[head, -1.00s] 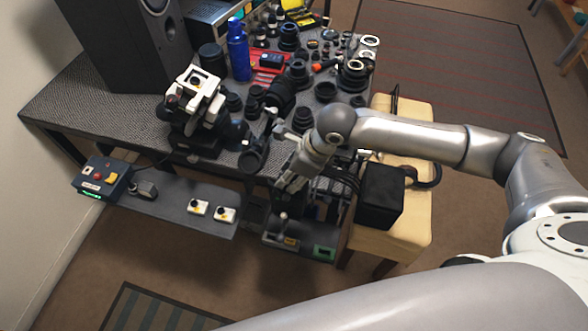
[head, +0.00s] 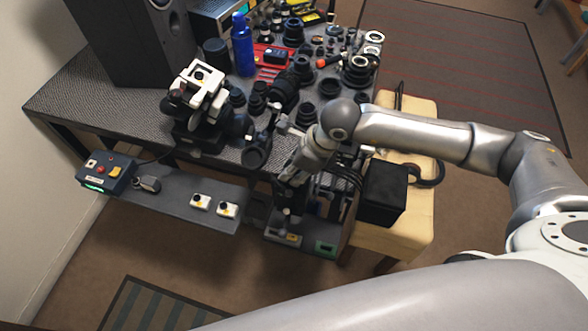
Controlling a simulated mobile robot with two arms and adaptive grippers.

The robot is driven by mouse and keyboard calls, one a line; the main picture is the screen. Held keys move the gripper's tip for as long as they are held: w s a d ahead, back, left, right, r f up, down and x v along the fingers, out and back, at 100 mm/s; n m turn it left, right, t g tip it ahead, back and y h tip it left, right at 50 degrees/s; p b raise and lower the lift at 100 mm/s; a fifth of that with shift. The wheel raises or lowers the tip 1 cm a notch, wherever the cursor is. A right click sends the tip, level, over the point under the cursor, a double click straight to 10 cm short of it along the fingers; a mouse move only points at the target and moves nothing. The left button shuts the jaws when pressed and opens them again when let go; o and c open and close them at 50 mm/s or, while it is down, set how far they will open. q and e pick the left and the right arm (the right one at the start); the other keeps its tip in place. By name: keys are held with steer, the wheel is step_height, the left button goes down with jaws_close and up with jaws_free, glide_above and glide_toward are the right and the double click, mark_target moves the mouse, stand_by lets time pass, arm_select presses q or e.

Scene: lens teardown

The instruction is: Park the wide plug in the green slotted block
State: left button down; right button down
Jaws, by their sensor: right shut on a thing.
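My right gripper (head: 287,208) points down over the front tray and is shut on a small dark plug, which I take to be the wide plug. The fingers hide most of it, so its shape cannot be told. It is above the left part of the tray, by a yellow-marked block (head: 290,238). The green slotted block (head: 326,248) sits at the tray's front right corner, to the right of my gripper. Its slot is too small to make out, and it looks empty. My left gripper is not in view.
A grey shelf (head: 178,205) at the left holds two white blocks and a control box (head: 106,173). The workbench (head: 85,95) behind is crowded with lens parts. A black bin (head: 382,195) stands on the wooden bench (head: 420,215) right of the tray.

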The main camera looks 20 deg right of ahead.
steer(key=shift+r+p, duration=0.4)
steer(key=shift+r, duration=0.55)
stand_by(0.5)
steer(key=shift+r+p, duration=0.95)
steer(key=shift+r, duration=1.1)
